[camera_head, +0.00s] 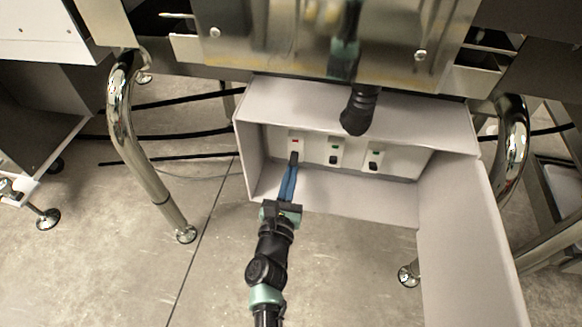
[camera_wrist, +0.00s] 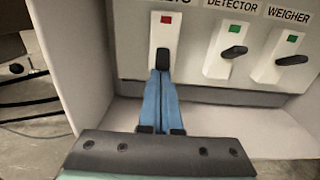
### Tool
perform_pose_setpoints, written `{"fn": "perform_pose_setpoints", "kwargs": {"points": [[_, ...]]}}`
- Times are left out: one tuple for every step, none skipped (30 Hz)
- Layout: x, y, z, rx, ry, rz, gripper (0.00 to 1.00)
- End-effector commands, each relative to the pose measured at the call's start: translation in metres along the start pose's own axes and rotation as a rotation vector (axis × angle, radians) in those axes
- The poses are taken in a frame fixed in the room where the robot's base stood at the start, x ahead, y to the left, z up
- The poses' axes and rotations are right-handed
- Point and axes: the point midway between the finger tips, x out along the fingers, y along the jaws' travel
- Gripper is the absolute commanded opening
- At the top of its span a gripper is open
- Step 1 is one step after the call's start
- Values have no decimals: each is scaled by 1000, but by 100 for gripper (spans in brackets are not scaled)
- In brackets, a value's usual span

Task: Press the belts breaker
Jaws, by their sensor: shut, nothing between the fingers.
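The belts breaker (camera_head: 295,143) is the leftmost of three switches in an open grey box. In the wrist view, the belts breaker (camera_wrist: 165,30) has a red indicator and a dark lever; its label is cut off at the top edge, with only the end showing. My gripper (camera_head: 293,166) reaches into the box from below. In the wrist view, the blue fingers of my gripper (camera_wrist: 161,75) are together and empty, their tips at the lower end of this lever. I cannot tell whether they touch it. The fingertips partly cover the switch.
The detector breaker (camera_wrist: 232,45) and weigher breaker (camera_wrist: 286,55) stand to the right with green indicators. The box's side wall (camera_wrist: 75,60) is close on the left. An open door (camera_head: 460,230) hangs at right. Metal legs (camera_head: 130,130) flank the box.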

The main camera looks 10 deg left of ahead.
Motion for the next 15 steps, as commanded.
{"fn": "perform_pose_setpoints", "kwargs": {"points": [[0, 0, 5, 1, 9, 0, 0], [0, 0, 6, 1, 15, 0, 0], [0, 0, 8, 0, 24, 0, 0], [0, 0, 9, 0, 32, 0, 0], [-1, 0, 10, 1, 41, 0, 0], [-1, 0, 11, 1, 54, 0, 0], [-1, 0, 12, 0, 65, 0, 0], [-1, 0, 14, 1, 76, 0, 0], [-2, 0, 15, 1, 92, 1, 0], [-2, 0, 16, 1, 105, 1, 0], [-2, 0, 17, 0, 118, 1, 0], [-3, 0, 18, 1, 138, 0, 0], [-3, 0, 20, 0, 152, 0, 0], [-4, 0, 21, 1, 168, 0, 0], [-4, 0, 22, 0, 186, 0, 0]]}}
